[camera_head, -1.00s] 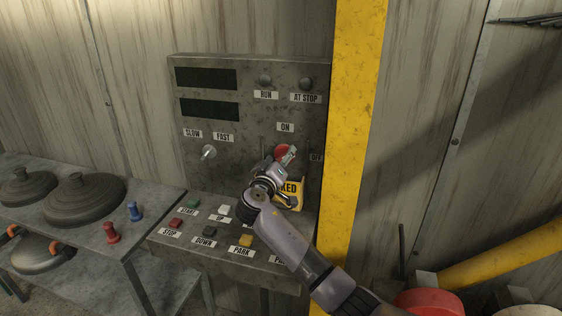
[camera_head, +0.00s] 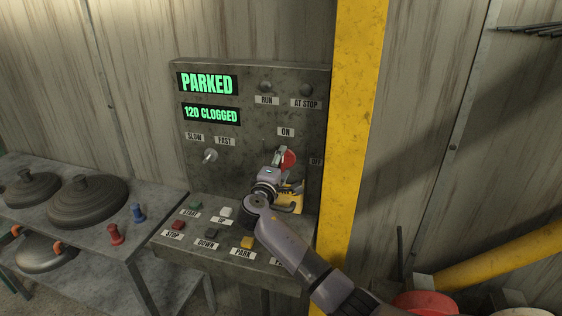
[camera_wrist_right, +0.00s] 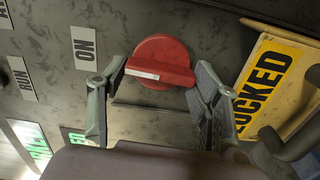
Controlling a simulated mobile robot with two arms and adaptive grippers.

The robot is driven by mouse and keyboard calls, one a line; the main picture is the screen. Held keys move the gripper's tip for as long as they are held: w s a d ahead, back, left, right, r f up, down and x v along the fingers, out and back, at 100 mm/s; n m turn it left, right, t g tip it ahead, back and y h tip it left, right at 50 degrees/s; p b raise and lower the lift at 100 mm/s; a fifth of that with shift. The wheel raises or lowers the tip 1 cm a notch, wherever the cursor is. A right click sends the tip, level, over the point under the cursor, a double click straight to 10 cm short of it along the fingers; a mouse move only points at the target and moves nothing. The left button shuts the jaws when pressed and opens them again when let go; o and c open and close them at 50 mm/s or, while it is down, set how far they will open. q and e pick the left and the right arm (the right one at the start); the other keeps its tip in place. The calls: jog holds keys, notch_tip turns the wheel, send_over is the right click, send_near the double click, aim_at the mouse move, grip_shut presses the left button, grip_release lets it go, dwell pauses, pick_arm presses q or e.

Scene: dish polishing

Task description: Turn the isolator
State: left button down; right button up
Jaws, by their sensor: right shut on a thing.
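A white mark on the bar shows near the left finger. My left gripper is not in view.
A yellow LOCKED tag (camera_wrist_right: 268,75) hangs close beside the knob. Push buttons, including a yellow one (camera_head: 247,242), lie below. A yellow post (camera_head: 357,120) stands right; a bench (camera_head: 150,205) with lids stands left.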

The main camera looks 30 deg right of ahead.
jog(key=shift+n, duration=0.4)
jog(key=o, duration=1.2)
jog(key=shift+a, duration=0.1)
jog(key=shift+c, duration=0.2)
jog(key=v, duration=1.2)
jog(key=shift+f, duration=0.1)
